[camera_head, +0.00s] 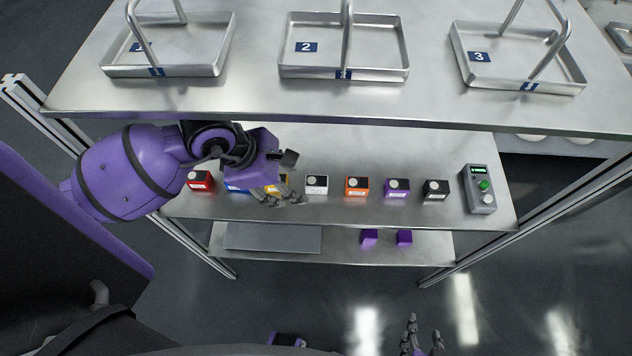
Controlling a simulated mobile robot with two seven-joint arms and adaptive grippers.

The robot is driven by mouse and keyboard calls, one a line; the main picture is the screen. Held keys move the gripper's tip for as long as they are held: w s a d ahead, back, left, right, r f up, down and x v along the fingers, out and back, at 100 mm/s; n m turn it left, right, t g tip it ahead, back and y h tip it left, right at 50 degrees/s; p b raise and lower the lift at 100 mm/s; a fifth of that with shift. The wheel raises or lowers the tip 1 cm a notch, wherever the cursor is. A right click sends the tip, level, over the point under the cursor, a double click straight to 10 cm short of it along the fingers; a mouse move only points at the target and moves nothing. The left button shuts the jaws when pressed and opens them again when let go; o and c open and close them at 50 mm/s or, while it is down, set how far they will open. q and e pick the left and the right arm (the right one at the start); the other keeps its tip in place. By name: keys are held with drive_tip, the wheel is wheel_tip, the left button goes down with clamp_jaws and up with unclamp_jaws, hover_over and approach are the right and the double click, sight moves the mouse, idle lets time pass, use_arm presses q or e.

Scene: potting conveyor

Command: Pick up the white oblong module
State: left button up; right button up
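The white module (317,185) stands on the middle shelf, in a row of coloured modules. My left gripper (288,177) is just left of it, over the yellow module (283,181). Its thumb and fingers are spread apart, with nothing seen held between them. It partly hides the yellow module and the blue module (236,187). My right gripper (420,338) is low at the bottom edge of the view, away from the shelf. Its fingers point up and look open and empty.
Red (199,181), orange (357,187), purple (397,188) and black (435,190) modules share the shelf (340,214). A grey control box (480,190) stands at its right end. The upper shelf (265,98), with numbered metal trays, overhangs behind. Two purple blocks (386,237) sit lower.

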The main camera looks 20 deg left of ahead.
sight(316, 181)
use_arm(q)
drive_tip(key=shift+w+d, duration=0.35)
drive_tip(key=shift+d, duration=0.1)
drive_tip(key=w+d, duration=0.2)
drive_tip(key=d, duration=0.1)
drive_tip(key=shift+w+r+p, duration=0.15)
drive_tip(key=shift+p, duration=0.25)
drive_tip(key=x, duration=0.3)
drive_tip(key=shift+a, duration=0.1)
clamp_jaws()
